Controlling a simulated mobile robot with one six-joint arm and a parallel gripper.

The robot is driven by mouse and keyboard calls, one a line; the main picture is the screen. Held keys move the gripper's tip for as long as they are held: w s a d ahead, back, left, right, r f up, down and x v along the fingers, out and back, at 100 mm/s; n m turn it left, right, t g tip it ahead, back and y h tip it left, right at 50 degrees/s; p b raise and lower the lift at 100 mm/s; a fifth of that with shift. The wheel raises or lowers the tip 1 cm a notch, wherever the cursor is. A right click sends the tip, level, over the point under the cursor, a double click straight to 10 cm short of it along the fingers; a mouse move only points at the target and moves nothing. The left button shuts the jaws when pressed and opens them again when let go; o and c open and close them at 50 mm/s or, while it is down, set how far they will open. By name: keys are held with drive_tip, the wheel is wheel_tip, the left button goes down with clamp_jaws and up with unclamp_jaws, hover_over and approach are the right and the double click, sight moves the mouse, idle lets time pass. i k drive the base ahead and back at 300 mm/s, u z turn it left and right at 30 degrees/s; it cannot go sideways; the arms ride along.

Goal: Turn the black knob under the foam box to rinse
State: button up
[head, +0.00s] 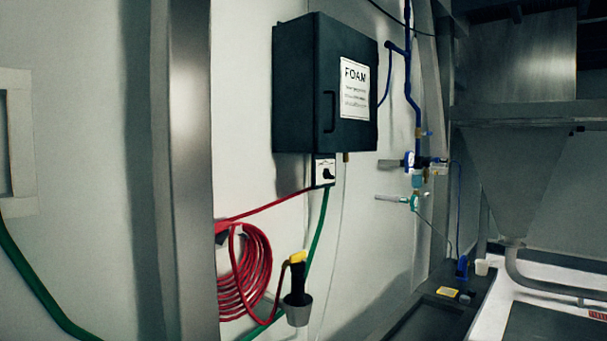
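The foam box (300,85) is a dark, closed cabinet with a handle and a white FOAM label, mounted on the wall in the upper middle of the head view. Directly under it is a small white plate (320,164) carrying the black knob (328,174). The knob is small, and I cannot read its setting or the plate's markings. A red hose and a green hose meet the area at the plate's lower edge. My gripper is not in view, and nothing is seen touching the knob.
A coiled red hose (245,275) hangs on the wall below left, with a yellow-topped spray nozzle (298,275) in a grey holder. Blue pipe valves (417,165) stick out at the right. A metal post (188,170) stands at left. A dark counter (440,310) lies lower right.

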sight(328, 173)
drive_tip(key=i, duration=0.6)
drive_tip(key=k, duration=1.05)
drive_tip(key=z, duration=0.45)
drive_tip(key=i, duration=1.8)
drive_tip(key=u, duration=0.4)
